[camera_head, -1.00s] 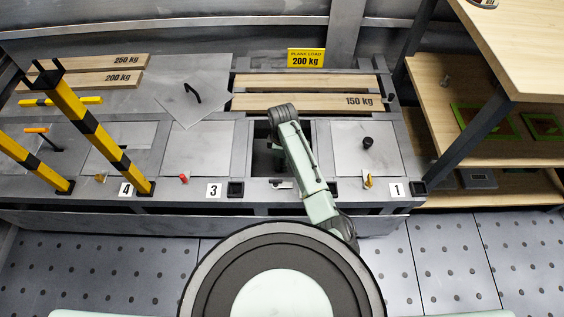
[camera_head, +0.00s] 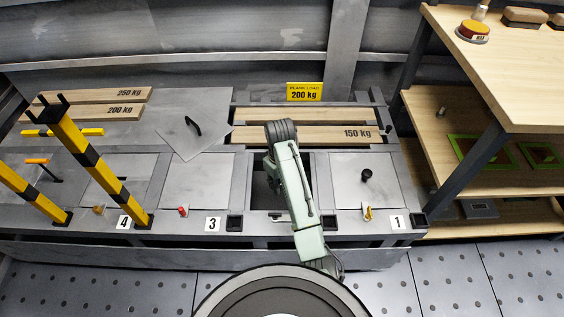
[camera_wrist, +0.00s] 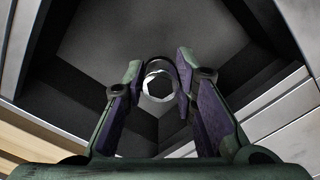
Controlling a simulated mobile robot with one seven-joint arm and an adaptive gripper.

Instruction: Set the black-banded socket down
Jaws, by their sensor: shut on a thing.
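In the head view my arm reaches over the open bay (camera_head: 262,190), between the covered bays 3 and 1. My arm hides the gripper and the socket there. I cannot tell how high the socket is above the bay floor.
Flat grey covers (camera_head: 197,182) close the neighbouring bays. Planks (camera_head: 262,134) lie behind the open bay, by a yellow load sign (camera_head: 305,92). Yellow-black posts (camera_head: 95,150) stand at the left. A wooden shelf unit (camera_head: 445,125) stands at the right.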

